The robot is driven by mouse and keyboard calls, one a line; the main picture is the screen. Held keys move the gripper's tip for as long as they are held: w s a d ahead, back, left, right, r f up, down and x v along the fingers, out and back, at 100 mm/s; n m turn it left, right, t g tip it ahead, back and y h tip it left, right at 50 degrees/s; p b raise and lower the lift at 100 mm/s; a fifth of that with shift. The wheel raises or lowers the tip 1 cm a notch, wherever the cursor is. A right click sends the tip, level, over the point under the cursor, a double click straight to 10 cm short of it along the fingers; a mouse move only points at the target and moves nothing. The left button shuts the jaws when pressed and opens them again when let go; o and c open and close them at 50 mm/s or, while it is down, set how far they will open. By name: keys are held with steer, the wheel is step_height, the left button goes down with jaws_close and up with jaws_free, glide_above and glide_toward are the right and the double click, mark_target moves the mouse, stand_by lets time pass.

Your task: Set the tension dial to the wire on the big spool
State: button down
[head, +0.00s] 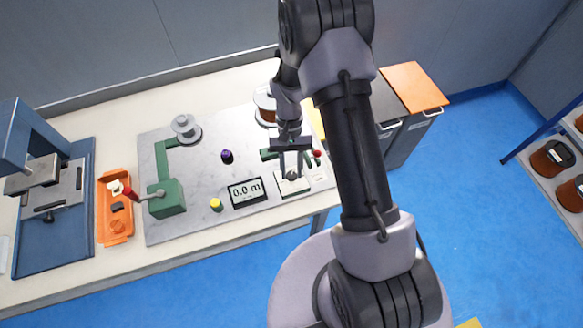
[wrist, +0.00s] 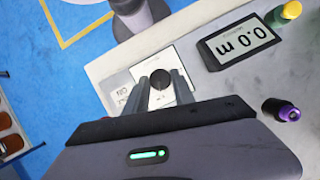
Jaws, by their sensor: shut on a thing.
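The tension dial is a round dark knob (wrist: 161,79) on a white plate (wrist: 146,67); the plate also shows in the head view (head: 291,188). My gripper (wrist: 160,88) points down at the dial, its two fingers shut on the knob's sides; in the head view it is over the plate (head: 293,172). The plate's markings are too small to read, so I cannot tell the setting. The big spool (head: 266,106), copper-coloured with a pale flange, stands behind my gripper at the board's back edge, partly hidden by my arm.
A display (head: 246,192) beside the plate reads 0.0 m. A yellow-topped knob (head: 216,204), a purple knob (head: 227,156) and a green winder with a red-handled crank (head: 167,198) stand on the grey board. An orange tray (head: 115,226) lies at left.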

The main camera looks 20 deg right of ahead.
steer(key=c, duration=1.1)
jaws_free()
steer(key=shift+o, duration=0.2)
steer(key=shift+r, duration=0.1)
steer(key=p+v, duration=0.4)
steer(key=v, duration=1.3)
steer(key=shift+w, duration=0.2)
steer(key=s+a+r+t+b, duration=0.35)
steer(key=s+r+b, duration=0.25)
steer(key=r, duration=0.4)
steer(key=s+a+t+b, duration=0.1)
steer(key=s+t+b, duration=0.1)
steer(key=s, duration=0.5)
steer(key=s+a+m+t+b, duration=0.1)
steer(key=s+t+b, duration=0.2)
steer(key=s, duration=0.4)
steer(key=shift+a+r+t+y, duration=0.25)
steer(key=shift+r+t+y, duration=0.15)
steer(key=shift+t, duration=0.35)
